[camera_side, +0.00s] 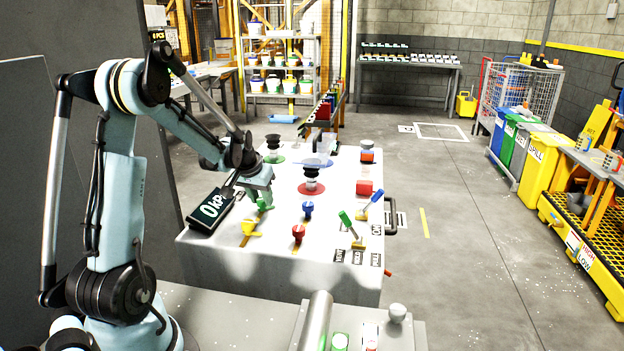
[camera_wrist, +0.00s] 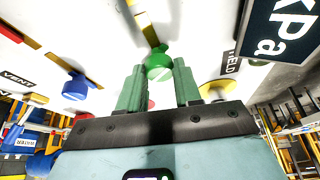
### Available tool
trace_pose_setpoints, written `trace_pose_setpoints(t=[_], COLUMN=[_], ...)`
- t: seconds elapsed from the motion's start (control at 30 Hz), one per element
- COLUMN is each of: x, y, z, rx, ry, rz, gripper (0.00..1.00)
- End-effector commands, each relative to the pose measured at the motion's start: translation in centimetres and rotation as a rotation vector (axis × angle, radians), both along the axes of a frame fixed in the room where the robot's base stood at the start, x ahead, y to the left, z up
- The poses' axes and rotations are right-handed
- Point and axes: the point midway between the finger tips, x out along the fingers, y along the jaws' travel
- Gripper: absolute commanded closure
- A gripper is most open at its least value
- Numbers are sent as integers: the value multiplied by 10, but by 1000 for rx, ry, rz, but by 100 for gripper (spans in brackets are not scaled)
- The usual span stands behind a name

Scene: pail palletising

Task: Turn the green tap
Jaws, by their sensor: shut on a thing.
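The green tap (camera_side: 262,204) stands on the white worktop, near its left side. In the wrist view the green tap (camera_wrist: 159,64) is a round knob with a slot mark, between the tips of my two green fingers. My gripper (camera_side: 260,198) reaches down to it from above, its fingers partly hidden in the side view. My gripper (camera_wrist: 158,72) is shut on the green tap in the wrist view.
A dark gauge display (camera_side: 212,209) reading 0 kPa lies close left of my gripper. A yellow tap (camera_side: 251,228), red tap (camera_side: 298,232) and blue tap (camera_side: 307,208) stand nearby. A green-handled lever (camera_side: 347,220) and blue-handled lever (camera_side: 375,197) rise at the right.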

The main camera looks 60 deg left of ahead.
Motion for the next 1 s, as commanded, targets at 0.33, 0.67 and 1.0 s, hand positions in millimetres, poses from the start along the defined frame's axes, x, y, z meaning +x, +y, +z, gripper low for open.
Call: trace_pose_setpoints(t=[0.33, 0.67, 1.0], x=[-1, -1, -2], y=[2, 3, 4], z=[0, 0, 0], rx=[-2, -1, -1], ry=[0, 1, 2], rz=[-319, -545, -642], gripper=[97, 97, 97])
